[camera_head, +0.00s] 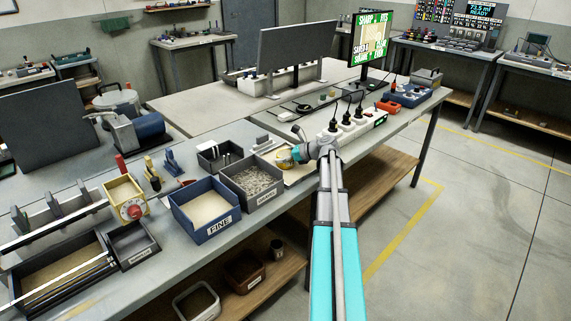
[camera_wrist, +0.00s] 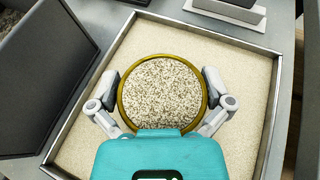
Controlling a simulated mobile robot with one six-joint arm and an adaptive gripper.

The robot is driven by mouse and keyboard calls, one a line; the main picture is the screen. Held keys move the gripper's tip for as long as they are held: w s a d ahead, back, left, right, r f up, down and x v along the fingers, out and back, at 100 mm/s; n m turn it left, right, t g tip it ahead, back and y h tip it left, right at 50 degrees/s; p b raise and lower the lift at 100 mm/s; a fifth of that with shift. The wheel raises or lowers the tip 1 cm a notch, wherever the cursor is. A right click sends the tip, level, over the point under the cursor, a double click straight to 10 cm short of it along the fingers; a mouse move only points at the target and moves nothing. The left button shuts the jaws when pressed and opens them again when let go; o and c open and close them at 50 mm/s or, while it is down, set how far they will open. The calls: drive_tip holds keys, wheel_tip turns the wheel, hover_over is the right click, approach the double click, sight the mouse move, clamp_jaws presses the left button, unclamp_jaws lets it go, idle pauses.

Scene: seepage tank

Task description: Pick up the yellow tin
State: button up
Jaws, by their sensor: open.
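The yellow tin (camera_wrist: 162,94) is round with a gold rim and is filled with speckled grains. It sits on the pale sand of a square shallow tray (camera_wrist: 255,128). In the head view the tin (camera_head: 284,159) is partly hidden at the end of my arm. My gripper (camera_wrist: 162,82) is open, with one finger on each side of the tin. The fingers look close to its sides; I cannot tell whether they touch it.
A dark gravel bin (camera_head: 252,200) and a blue bin marked FINE (camera_head: 207,228) stand left of the tray in the head view. A white power strip (camera_head: 350,133) with black plugs lies right of it. Monitors (camera_head: 297,47) stand behind.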

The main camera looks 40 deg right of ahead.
drive_tip(key=shift+w, duration=0.1)
drive_tip(key=shift+d, duration=0.1)
idle(0.4)
drive_tip(key=c, duration=0.9)
drive_tip(key=shift+c, duration=0.2)
drive_tip(key=shift+r, duration=0.2)
wheel_tip(320, 180, up, 2)
drive_tip(key=p, duration=0.2)
drive_tip(key=shift+r+p, duration=0.15)
drive_tip(key=shift+p, duration=0.2)
drive_tip(key=w+d+r+p, duration=0.3)
drive_tip(key=w+r+p, duration=0.7)
drive_tip(key=w, duration=0.3)
drive_tip(key=shift+w+d+r, duration=0.15)
drive_tip(key=shift+w+d, duration=0.05)
